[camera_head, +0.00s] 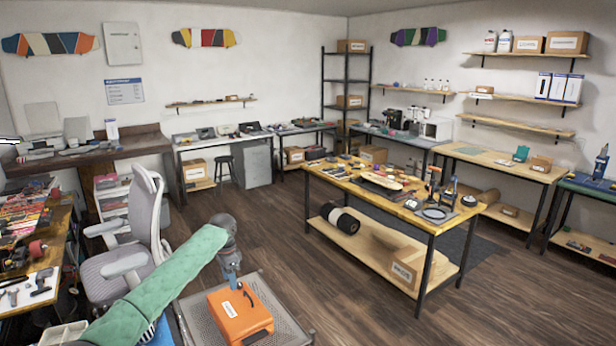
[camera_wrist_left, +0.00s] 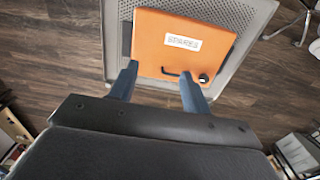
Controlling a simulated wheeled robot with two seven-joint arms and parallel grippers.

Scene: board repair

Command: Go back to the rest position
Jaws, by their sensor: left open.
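My left arm, in a green sleeve, reaches in from the lower left in the head view. Its gripper (camera_head: 232,279) points down beside the orange case (camera_head: 241,315). In the left wrist view the two blue-grey fingers of the gripper (camera_wrist_left: 157,88) are spread apart with nothing between them held. The orange case (camera_wrist_left: 181,45), with a white label and a dark handle, lies on the grey perforated tray top (camera_wrist_left: 243,14) beyond the fingertips. I cannot tell how high the fingers are above it. My right gripper is not in view.
An office chair (camera_head: 128,245) stands close to my left arm. A cluttered wooden bench (camera_head: 57,245) is at the left. A worktable (camera_head: 340,180) with tools and a skateboard deck stands right of centre. The wooden floor (camera_head: 290,250) between is clear.

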